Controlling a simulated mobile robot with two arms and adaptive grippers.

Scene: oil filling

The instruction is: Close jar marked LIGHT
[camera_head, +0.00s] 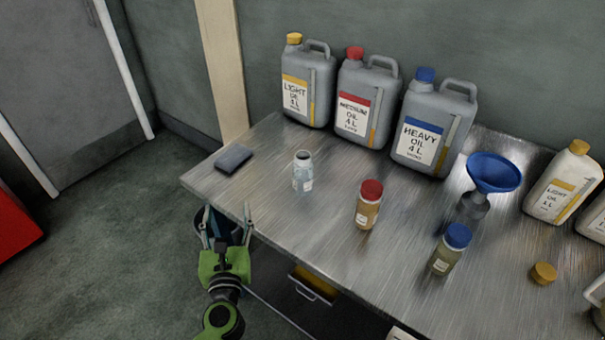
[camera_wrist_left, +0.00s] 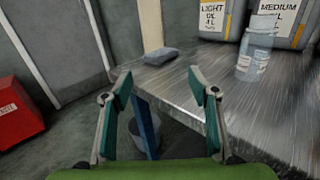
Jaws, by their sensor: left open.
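A clear, uncapped jar (camera_head: 303,174) stands upright near the left part of the metal table. Its label is too small to read. It also shows in the left wrist view (camera_wrist_left: 252,62), to the right of the fingers. A yellow lid (camera_head: 543,273) lies loose on the table at the right, well away from the jar. My left gripper (camera_head: 227,222) is open and empty, beside the table's front left edge. Its spread fingers show in the left wrist view (camera_wrist_left: 160,92). My right gripper is not in view.
A red-capped jar (camera_head: 369,204) and a blue-capped jar (camera_head: 450,248) stand on the table (camera_head: 270,200). Several oil canisters line the back, including LIGHT (camera_head: 308,90). A blue funnel (camera_head: 494,172) stands at right. A grey block (camera_head: 233,159) lies at the left corner.

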